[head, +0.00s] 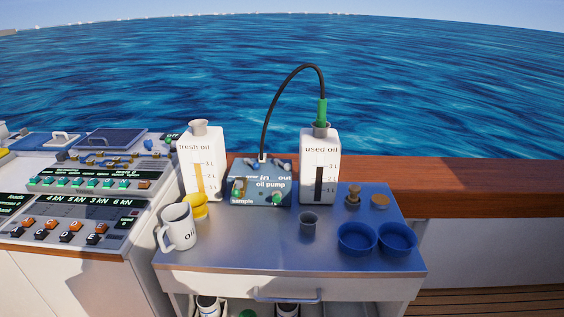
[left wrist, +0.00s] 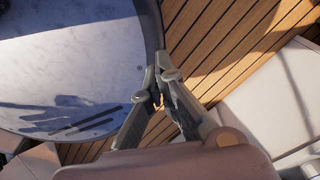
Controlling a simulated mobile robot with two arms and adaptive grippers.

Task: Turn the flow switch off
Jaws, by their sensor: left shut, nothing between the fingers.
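The oil pump (head: 260,197) is a blue-grey box at the back of the metal cart, between the fresh oil and used oil containers. Small switches and knobs sit on its face, with labels reading "in", "out" and "sample". I cannot read which one is the flow switch. A green knob (head: 277,198) is at its lower right. A black hose (head: 271,100) arches from the pump into the used oil container. My left gripper (left wrist: 160,72) shows only in the left wrist view, shut and empty, over the deck and away from the pump. My right gripper is in neither view.
The fresh oil container (head: 190,150) and used oil container (head: 332,150) flank the pump. A white mug (head: 177,228), a grey cup (head: 308,223) and blue bowls (head: 357,238) stand on the cart (head: 260,258). A control console (head: 70,222) is at left. The cart's front middle is clear.

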